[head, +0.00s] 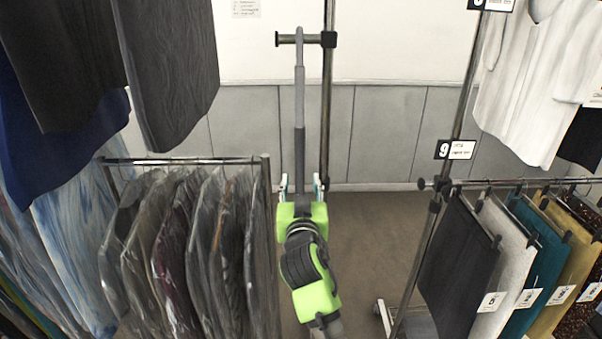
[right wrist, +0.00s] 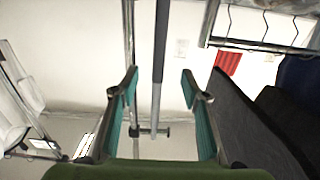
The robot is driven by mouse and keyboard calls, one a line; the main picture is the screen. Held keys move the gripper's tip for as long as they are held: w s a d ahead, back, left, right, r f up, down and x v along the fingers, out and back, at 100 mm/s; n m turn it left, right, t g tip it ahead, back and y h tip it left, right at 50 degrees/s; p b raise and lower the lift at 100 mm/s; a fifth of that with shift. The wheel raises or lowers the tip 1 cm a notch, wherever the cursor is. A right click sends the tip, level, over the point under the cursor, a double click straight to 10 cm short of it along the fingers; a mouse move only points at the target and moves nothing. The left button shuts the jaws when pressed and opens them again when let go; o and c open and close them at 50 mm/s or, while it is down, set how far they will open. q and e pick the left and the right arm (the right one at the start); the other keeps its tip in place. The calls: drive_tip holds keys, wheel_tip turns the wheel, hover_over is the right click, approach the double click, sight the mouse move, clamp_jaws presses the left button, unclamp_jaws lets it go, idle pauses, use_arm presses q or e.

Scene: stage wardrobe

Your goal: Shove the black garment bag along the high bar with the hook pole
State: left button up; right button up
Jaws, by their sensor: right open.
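The hook pole (head: 299,95) hangs upright from a short peg (head: 285,39) on a dark post. It has a light grey upper shaft and a darker lower section. My right gripper (head: 301,185) is open at the pole's lower part. In the right wrist view the pole (right wrist: 161,45) runs between the spread teal fingers of the gripper (right wrist: 159,82), with a gap on both sides. A dark grey-black hanging piece (head: 172,70), which looks like the black garment bag, is at upper left; its top and the high bar are out of the head view. My left gripper is not in view.
A low rack (head: 185,161) of plastic-covered clothes stands left of my right arm. Another rack at right holds trousers (head: 460,255) and white shirts (head: 530,90) above. Bare floor (head: 375,235) lies between them. A grey panelled wall (head: 385,135) is behind.

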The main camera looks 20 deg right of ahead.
drive_tip(key=b, duration=0.2)
approach(300, 155)
drive_tip(key=x, duration=0.4)
drive_tip(key=shift+w+r, duration=0.15)
drive_tip(key=shift+w, duration=0.05)
drive_tip(key=b+x, duration=0.3)
drive_tip(key=x, duration=0.1)
drive_tip(key=shift+w+d, duration=0.15)
drive_tip(key=shift+w, duration=0.2)
drive_tip(key=shift+b+x, duration=0.8)
drive_tip(key=shift+x, duration=0.2)
clamp_jaws()
drive_tip(key=shift+r, duration=0.1)
drive_tip(key=shift+r, duration=0.15)
